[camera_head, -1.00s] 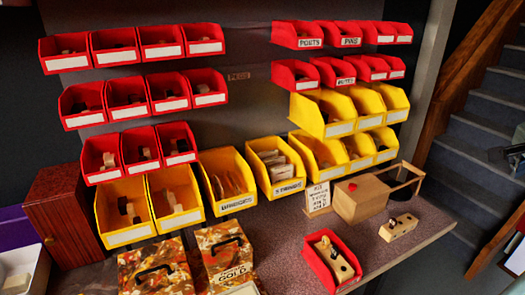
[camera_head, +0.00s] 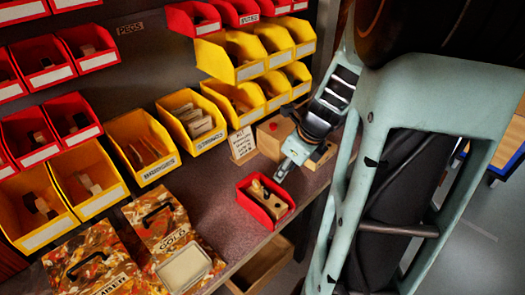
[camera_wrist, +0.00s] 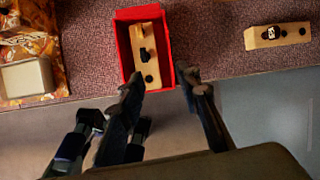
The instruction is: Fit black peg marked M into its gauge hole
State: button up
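A red bin (camera_head: 243,203) stands near the bench's front edge with a pale wooden block (camera_head: 262,196) inside. In the wrist view the bin (camera_wrist: 125,60) holds the block (camera_wrist: 143,20), which shows dark round spots and a dark upright piece (camera_wrist: 146,55). A second wooden block (camera_wrist: 258,42) lies on the bench to the right, with a black-and-white marked top (camera_wrist: 271,32) and a dark hole; I cannot read the mark surely. My gripper (camera_wrist: 162,78) is open and empty, its fingertips apart near the bin's front right corner.
A wooden box (camera_head: 268,140) and a lettered card (camera_head: 242,145) stand behind the bin. Yellow bins (camera_head: 155,172) line the back. Patterned boxes (camera_head: 150,215) stand left. A drawer or tray (camera_head: 262,262) sits below the bench edge. Bench between the two blocks is clear.

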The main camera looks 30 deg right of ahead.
aim_at(267, 189)
jog(key=shift+m+y, duration=0.3)
jog(key=shift+m, duration=0.3)
jog(key=x, duration=0.4)
jog(key=a+b+x, duration=0.1)
jog(key=x, duration=0.3)
jog(key=a+x, duration=0.1)
jog(key=x, duration=0.3)
jog(key=shift+s+a+b, duration=0.15)
jog(key=shift+s+b, duration=0.15)
grip_shut()
